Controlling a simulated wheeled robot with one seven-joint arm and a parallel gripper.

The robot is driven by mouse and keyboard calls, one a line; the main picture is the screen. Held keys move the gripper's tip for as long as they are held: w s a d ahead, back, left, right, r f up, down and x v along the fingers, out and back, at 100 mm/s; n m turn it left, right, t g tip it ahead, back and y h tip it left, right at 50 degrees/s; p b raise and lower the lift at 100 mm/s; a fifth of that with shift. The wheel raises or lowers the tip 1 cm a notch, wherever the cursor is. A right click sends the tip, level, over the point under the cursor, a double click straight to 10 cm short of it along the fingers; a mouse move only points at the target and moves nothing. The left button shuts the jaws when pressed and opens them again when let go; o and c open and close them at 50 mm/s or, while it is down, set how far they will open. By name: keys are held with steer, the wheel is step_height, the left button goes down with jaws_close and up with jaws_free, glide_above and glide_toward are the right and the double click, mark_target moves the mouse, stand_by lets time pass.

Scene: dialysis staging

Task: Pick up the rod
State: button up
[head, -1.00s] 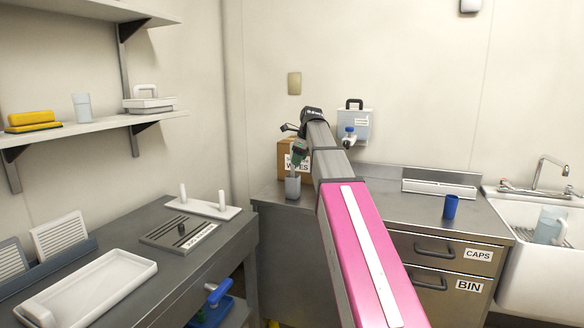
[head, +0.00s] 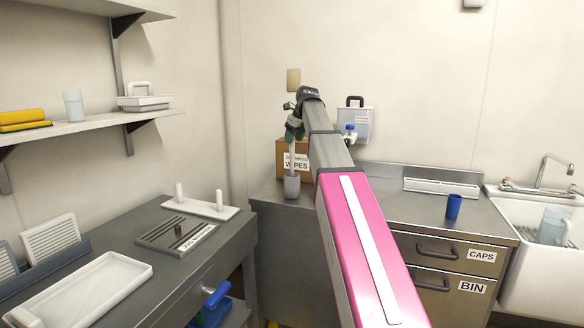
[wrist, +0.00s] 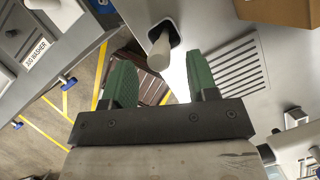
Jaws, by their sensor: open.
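A pale rod (head: 292,161) stands in a grey cup (head: 291,187) on the back counter, to the left of my arm. In the wrist view the rod (wrist: 160,44) is a light cylinder rising from a dark opening. My gripper (head: 294,130) is above the cup. In the wrist view its green fingers (wrist: 160,66) are apart with nothing held between them. The rod lies ahead of the gap, roughly centred between the fingers; I cannot tell how far off it is.
A cardboard wipes box (head: 293,150) stands right behind the cup. A wall-mounted container (head: 354,122) and a blue cup (head: 453,206) are further right. The left bench holds a white tray (head: 90,287), a slotted plate (head: 172,236) and a tray with two white pegs (head: 200,208).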

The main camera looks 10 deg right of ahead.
mark_target(291, 148)
steer(key=shift+x, duration=2.65)
steer(key=shift+s, duration=0.1)
jaws_close()
